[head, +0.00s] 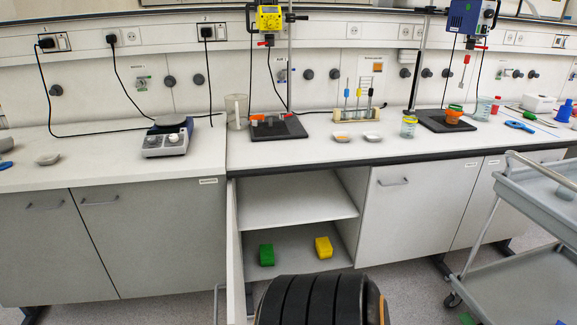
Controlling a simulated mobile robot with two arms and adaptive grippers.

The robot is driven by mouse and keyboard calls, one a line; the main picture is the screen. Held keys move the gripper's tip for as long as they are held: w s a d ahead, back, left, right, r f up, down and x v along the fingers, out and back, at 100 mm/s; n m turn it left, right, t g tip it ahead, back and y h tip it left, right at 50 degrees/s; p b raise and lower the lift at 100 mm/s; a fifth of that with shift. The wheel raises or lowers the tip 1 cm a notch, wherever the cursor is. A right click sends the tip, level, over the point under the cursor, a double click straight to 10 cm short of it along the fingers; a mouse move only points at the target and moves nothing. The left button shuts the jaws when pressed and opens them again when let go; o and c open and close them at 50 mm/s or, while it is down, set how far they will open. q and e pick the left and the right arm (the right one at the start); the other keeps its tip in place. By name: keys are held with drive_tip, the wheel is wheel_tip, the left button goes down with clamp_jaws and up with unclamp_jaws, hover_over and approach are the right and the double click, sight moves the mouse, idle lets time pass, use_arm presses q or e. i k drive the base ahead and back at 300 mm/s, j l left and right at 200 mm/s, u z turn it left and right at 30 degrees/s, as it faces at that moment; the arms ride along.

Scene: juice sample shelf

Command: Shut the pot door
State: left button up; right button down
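An open cupboard (300,198) sits under the bench in the middle of the head view. Its light door (234,255) hangs on the left side of the opening and stands swung out, seen nearly edge-on. A grey bar handle (217,292) shows on the door's left side, low in the picture. Inside are one shelf and a floor, with a green block (266,255) and a yellow block (324,247) on the floor. I see no pot in the cupboard. Its lower front is partly hidden. Neither of my grippers shows.
A grey trolley (535,190) stands at the right. Shut cupboards flank the opening, one to the left (130,240) and one to the right (400,225). The bench top (290,155) carries a hotplate (167,137), stands and small vessels.

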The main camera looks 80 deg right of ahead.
sight(234, 297)
drive_tip(key=i+z, duration=0.15)
drive_tip(key=z, duration=0.35)
drive_tip(key=i+z, duration=0.2)
drive_tip(key=z, duration=0.3)
drive_tip(key=i+j+z, duration=0.1)
drive_tip(key=z, duration=0.4)
drive_tip(key=i+j+z, duration=0.1)
drive_tip(key=j+z, duration=0.15)
drive_tip(key=z, duration=0.25)
drive_tip(key=i+j+z, duration=0.1)
drive_tip(key=j+z, duration=0.15)
drive_tip(key=z, duration=0.25)
